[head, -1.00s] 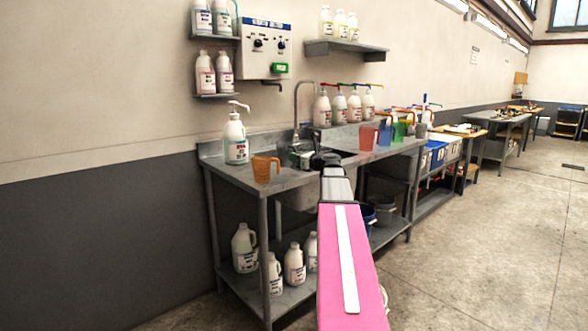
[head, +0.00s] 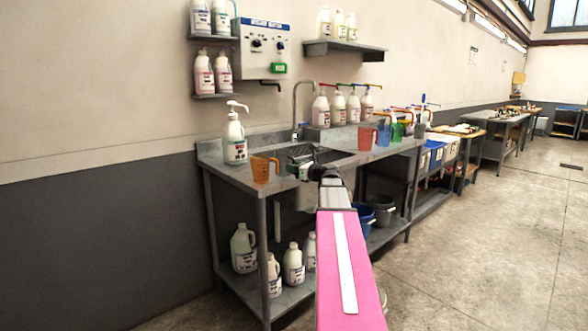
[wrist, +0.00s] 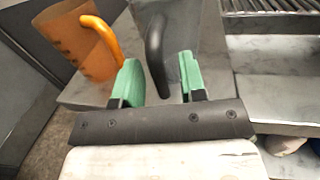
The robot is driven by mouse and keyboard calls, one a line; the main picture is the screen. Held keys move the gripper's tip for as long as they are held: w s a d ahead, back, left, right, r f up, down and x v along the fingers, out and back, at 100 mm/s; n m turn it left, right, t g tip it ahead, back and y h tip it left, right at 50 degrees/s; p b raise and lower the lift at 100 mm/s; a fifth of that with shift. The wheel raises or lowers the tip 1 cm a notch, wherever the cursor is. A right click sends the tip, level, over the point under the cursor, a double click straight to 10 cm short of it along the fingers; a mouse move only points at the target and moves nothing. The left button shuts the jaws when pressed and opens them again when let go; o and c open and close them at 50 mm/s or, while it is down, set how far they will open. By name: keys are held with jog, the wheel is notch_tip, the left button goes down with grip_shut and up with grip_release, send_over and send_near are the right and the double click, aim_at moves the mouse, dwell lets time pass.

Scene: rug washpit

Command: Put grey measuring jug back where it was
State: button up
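The grey measuring jug (wrist: 203,40) shows in the wrist view as a dark grey, see-through body with a darker handle, close to the steel worktop. Its handle stands between the two green fingers of my gripper (wrist: 163,80), with a visible gap on the right side, so the fingers are open around it.
The steel worktop (head: 225,177) holds a white pump bottle (head: 234,138) at the back left. Red (head: 365,138), blue (head: 383,134) and green (head: 397,132) jugs stand right of the sink. Several bottles sit on the lower shelf, with buckets (head: 382,211) to the right.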

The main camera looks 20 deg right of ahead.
jog(key=shift+s+r, duration=0.1)
jog(key=v, duration=1.2)
jog(key=s+a+f+n+g+h, duration=0.1)
jog(key=s+a+f+n+g, duration=0.2)
jog(key=a+f+n+g, duration=1.2)
jog(key=s+a+f+n+h, duration=0.4)
jog(key=s+a+f+n, duration=0.3)
jog(key=f, duration=0.4)
jog(key=s+a+f+n+h, duration=0.4)
jog(key=s+a+f+n, duration=0.3)
jog(key=f, duration=0.5)
jog(key=shift+s+a+f+n, duration=0.2)
jog(key=shift+s+a+n, duration=0.1)
jog(key=shift+s+a, duration=0.1)
